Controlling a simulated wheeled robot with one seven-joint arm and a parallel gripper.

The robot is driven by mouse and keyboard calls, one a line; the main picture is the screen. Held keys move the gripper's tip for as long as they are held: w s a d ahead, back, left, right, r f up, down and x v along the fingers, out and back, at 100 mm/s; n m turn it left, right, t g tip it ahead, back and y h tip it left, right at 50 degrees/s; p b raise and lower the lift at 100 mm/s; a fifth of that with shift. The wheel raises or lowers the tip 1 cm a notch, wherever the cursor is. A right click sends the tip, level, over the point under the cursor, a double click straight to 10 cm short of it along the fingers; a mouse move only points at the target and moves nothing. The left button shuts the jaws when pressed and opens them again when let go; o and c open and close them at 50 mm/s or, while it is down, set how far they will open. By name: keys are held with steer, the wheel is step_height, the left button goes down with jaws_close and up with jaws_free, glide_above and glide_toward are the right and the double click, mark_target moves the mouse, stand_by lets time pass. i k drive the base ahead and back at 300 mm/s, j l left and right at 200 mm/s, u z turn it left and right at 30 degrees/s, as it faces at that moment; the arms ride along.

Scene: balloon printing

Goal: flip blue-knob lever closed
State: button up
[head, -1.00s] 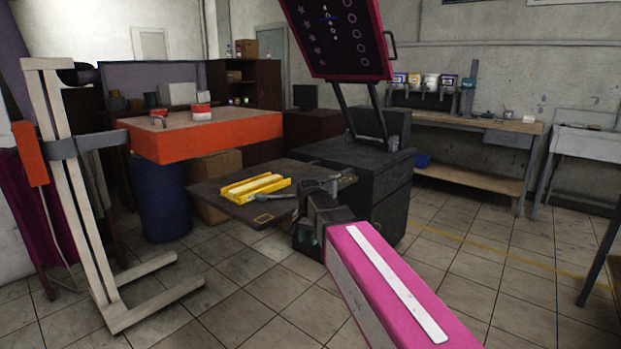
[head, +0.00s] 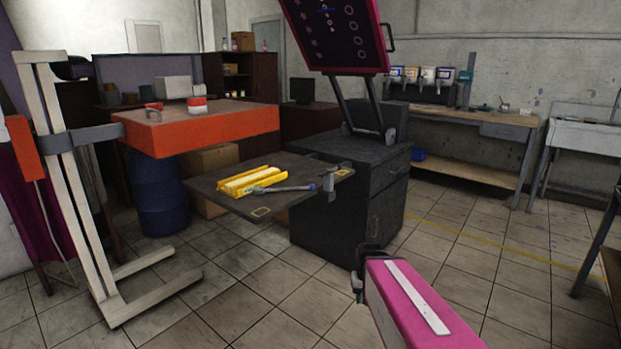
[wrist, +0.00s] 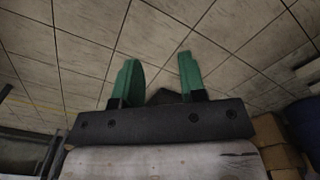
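A grey lever (head: 285,189) with a bluish end lies low across the right part of the dark platen board (head: 222,199). A small metal clamp (head: 330,180) stands by that end at the board's right edge. My gripper (head: 358,287) is below and to the right of the board, in front of the dark cabinet, apart from the lever. In the wrist view my gripper (wrist: 158,60) has two green fingers spread apart with only floor tiles beyond. The lever does not show clearly in the wrist view.
A yellow tray (head: 245,180) sits on the board beside the lever. The dark cabinet (head: 335,225) carries a raised pink-framed screen (head: 335,35). An orange heat-press unit (head: 195,135) on a white stand is at left. Open tiled floor lies in front.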

mark_target(257, 190)
steer(key=j+z, duration=0.2)
steer(key=z, duration=0.25)
steer(key=j+z, duration=0.25)
steer(key=z, duration=0.2)
steer(key=j+z, duration=0.2)
steer(key=z, duration=0.3)
steer(key=k+j+z, duration=0.15)
steer(key=j, duration=0.3)
steer(key=k+j+z, duration=0.1)
steer(key=k+j, duration=0.2)
steer(key=j, duration=0.15)
steer(key=k+j+z, duration=0.15)
steer(key=k+j, duration=0.15)
steer(key=j, duration=0.1)
